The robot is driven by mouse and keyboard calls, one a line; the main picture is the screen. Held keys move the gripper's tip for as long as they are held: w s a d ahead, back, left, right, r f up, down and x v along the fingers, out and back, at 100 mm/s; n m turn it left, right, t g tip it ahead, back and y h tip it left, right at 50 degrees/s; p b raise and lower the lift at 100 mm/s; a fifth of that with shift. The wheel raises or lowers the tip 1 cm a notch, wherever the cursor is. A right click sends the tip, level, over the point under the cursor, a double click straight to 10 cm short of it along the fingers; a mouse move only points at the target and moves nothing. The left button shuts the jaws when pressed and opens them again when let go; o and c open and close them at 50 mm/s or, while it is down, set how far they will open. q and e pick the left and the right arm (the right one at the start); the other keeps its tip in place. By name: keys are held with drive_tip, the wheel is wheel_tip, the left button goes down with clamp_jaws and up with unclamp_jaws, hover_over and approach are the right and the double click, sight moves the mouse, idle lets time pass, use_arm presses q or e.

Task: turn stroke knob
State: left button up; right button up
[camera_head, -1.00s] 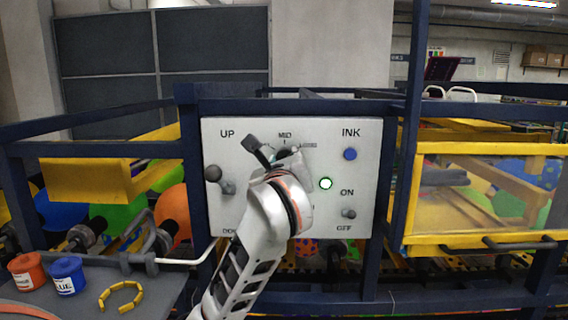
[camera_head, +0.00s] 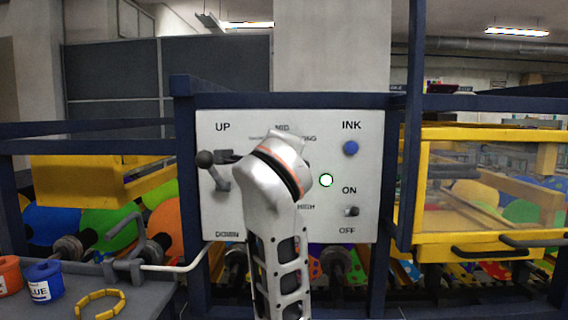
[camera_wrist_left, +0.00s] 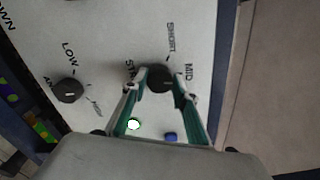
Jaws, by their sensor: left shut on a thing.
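The stroke knob (camera_wrist_left: 156,83) is a round black knob on the white control panel (camera_head: 356,215). It shows in the left wrist view, with SHORT and MID lettered beside it and a partly covered ST... label. My left gripper (camera_wrist_left: 160,79) is shut on the knob, with one green-padded finger on each side of it. A pale mark shows on the knob, but its exact setting is hard to read. In the head view my arm covers the knob and most of the gripper.
A second black knob (camera_wrist_left: 68,90) sits by the LOW label. The panel also has an UP/DOWN lever (camera_head: 217,172), a blue INK button (camera_head: 351,148), a lit green button (camera_head: 326,180) and an ON/OFF switch (camera_head: 352,211). Dark blue frame bars surround the panel.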

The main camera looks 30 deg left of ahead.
use_arm(q)
drive_tip(key=shift+f+n+b, duration=0.1)
drive_tip(key=shift+n+b, duration=0.45)
drive_tip(key=shift+n, duration=0.25)
drive_tip(key=o, duration=1.1)
